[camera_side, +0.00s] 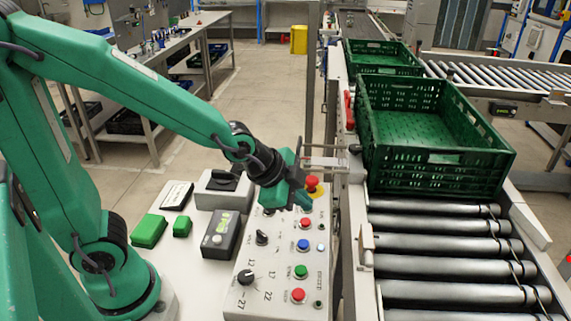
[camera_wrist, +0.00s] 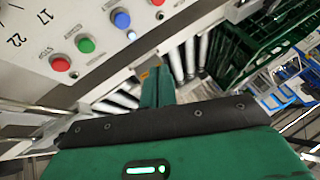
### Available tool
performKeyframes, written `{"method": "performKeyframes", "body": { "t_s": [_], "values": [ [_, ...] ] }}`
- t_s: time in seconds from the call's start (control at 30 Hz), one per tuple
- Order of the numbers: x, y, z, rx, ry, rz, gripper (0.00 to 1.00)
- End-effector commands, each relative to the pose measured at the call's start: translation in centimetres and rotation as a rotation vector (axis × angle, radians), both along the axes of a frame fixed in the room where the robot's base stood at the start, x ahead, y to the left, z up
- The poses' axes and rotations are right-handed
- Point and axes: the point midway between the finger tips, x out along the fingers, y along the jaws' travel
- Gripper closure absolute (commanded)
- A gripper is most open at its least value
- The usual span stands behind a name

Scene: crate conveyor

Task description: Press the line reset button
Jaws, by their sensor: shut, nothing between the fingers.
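A sloped grey control panel (camera_side: 270,290) carries a column of push buttons: a red one (camera_side: 305,223), a blue one (camera_side: 303,245), a green one (camera_side: 300,271) and a lower red one (camera_side: 298,295). The blue button (camera_wrist: 121,19), the green button (camera_wrist: 86,45) and the lower red button (camera_wrist: 60,63) also show in the wrist view. My gripper (camera_side: 303,200) is shut and empty over the panel's far end, apart from the blue button. Its closed fingers (camera_wrist: 157,84) show in the wrist view.
A red mushroom button (camera_side: 311,184) on yellow stands right behind my gripper. Black knobs (camera_side: 246,277) sit left on the panel. The roller conveyor (camera_side: 440,246) with green crates (camera_side: 440,168) runs along the right. Green boxes (camera_side: 149,231) and a dark device (camera_side: 220,235) lie left.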

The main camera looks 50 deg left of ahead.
Motion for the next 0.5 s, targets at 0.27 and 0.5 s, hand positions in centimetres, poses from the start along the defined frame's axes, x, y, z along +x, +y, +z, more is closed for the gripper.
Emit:
{"method": "performKeyframes", "body": {
  "t_s": [0.27, 0.5],
  "values": [
    [0.0, 0.0, -1.4, 0.001, 0.005, 0.001, 1.00],
    [-0.1, 0.0, -3.7, 0.001, 0.006, 0.001, 1.00]
  ]
}}
